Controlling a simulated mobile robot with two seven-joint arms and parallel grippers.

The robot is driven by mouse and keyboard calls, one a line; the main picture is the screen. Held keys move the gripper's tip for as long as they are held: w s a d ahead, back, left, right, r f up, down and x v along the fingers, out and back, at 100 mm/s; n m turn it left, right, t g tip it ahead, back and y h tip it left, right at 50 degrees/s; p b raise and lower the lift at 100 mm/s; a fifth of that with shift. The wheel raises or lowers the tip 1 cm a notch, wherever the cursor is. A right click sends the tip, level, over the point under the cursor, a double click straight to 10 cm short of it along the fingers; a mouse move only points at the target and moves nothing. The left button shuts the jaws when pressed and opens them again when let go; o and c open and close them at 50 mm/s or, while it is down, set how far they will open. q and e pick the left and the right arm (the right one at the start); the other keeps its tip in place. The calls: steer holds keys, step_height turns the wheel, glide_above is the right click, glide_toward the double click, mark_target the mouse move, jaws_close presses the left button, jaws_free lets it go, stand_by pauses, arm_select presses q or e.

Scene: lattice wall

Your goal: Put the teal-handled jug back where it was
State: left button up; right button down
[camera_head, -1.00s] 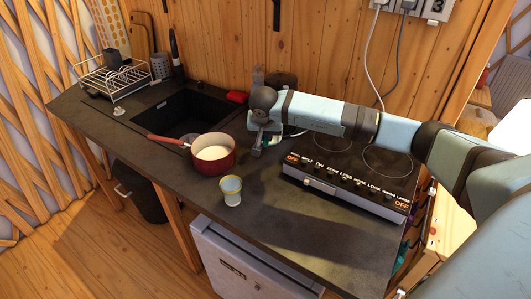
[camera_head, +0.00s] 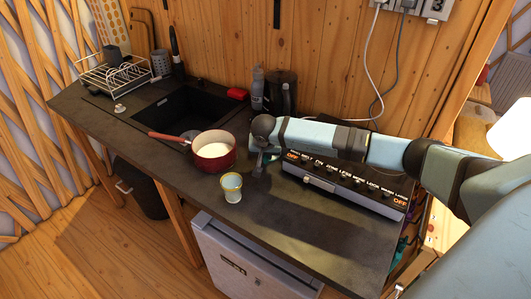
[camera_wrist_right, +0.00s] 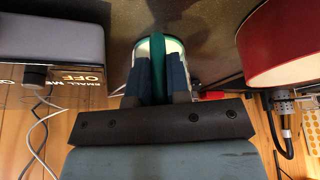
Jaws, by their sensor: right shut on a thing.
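The teal-handled jug (camera_wrist_right: 141,49) shows in the right wrist view as a pale rim with a teal upright handle. My right gripper (camera_wrist_right: 158,75) is shut on that handle, a dark blue finger on each side. In the head view the right gripper (camera_head: 259,167) is low over the counter, between the red saucepan and the hob. Only a small teal bit of the jug (camera_head: 271,157) shows there; the rest is hidden behind my wrist. I cannot tell whether the jug touches the counter. My left gripper is not in view.
The red saucepan (camera_head: 213,158) with pale contents stands close left of the gripper. The hob (camera_head: 345,190) is right. A dark kettle (camera_head: 281,92) and bottle (camera_head: 257,87) stand behind. The dark counter (camera_head: 300,228) is clear in front.

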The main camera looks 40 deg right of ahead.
steer(key=c, duration=1.1)
jaws_free()
steer(key=shift+f, duration=0.1)
steer(key=shift+r+p, duration=0.25)
steer(key=shift+p, duration=0.05)
steer(key=b+v, duration=0.1)
steer(key=v, duration=1.1)
steer(key=shift+b, duration=0.35)
steer(key=shift+f, duration=0.1)
